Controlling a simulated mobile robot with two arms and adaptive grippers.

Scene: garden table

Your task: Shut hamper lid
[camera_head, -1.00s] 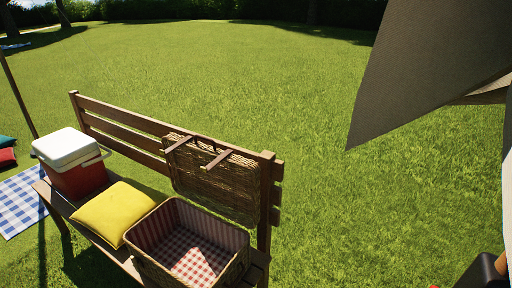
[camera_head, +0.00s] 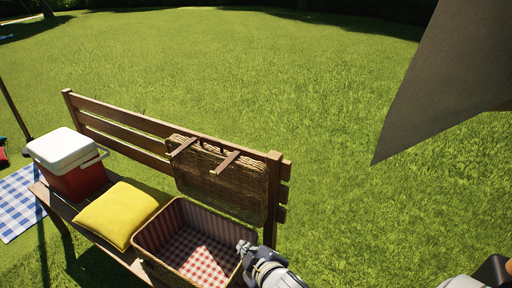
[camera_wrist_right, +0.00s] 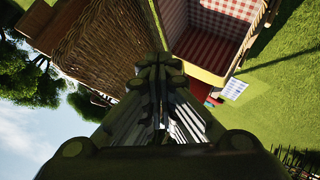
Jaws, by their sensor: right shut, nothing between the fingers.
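The wicker hamper (camera_head: 153,262) stands on the bench with its lid (camera_head: 222,181) raised, leaning back against the backrest. Its inside shows a red-and-white checked lining and is empty. My right gripper (camera_head: 243,248) is shut and empty, at the hamper's right rim in the head view. In the right wrist view the gripper (camera_wrist_right: 161,68) shows with its fingers together, between the raised lid (camera_wrist_right: 105,40) and the open hamper (camera_wrist_right: 211,75). I cannot tell whether it touches the rim. My left gripper is not in view.
A yellow cushion (camera_head: 116,214) lies left of the hamper on the wooden bench (camera_head: 108,249). A red cooler with a white lid (camera_head: 68,163) stands at the bench's left end. A dark canopy edge (camera_head: 450,80) hangs at upper right. Open grass lies behind and to the right.

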